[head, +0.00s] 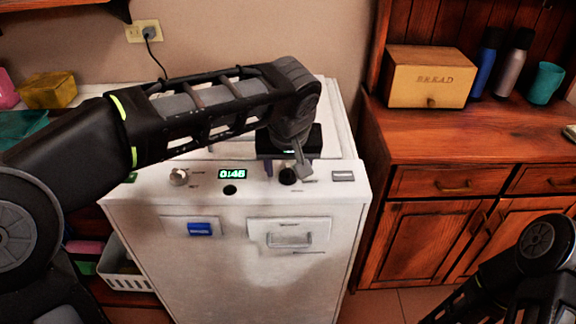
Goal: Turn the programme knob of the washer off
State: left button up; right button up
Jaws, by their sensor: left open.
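The white washer (240,265) stands in front of me, with a control panel along its top front edge. The panel has a pale round knob (178,176) at the left, a lit green display (232,174) reading 0:45, a small black button (229,190) and a dark round knob (287,175) right of the middle. The panel labels are too small to read. My left gripper (285,169) points down at the dark knob. It is open, one finger on each side just behind or at the knob; contact cannot be told.
A wooden cabinet (480,150) stands close to the washer's right, bearing a bread box (430,76) and bottles. A white basket (125,268) is at the washer's lower left. My right arm shows at the lower right, its gripper out of frame.

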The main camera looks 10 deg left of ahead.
aim_at(288, 192)
pick_arm(q)
jog(key=v, duration=0.7)
jog(key=shift+r+p, duration=0.3)
jog(key=shift+s, duration=0.15)
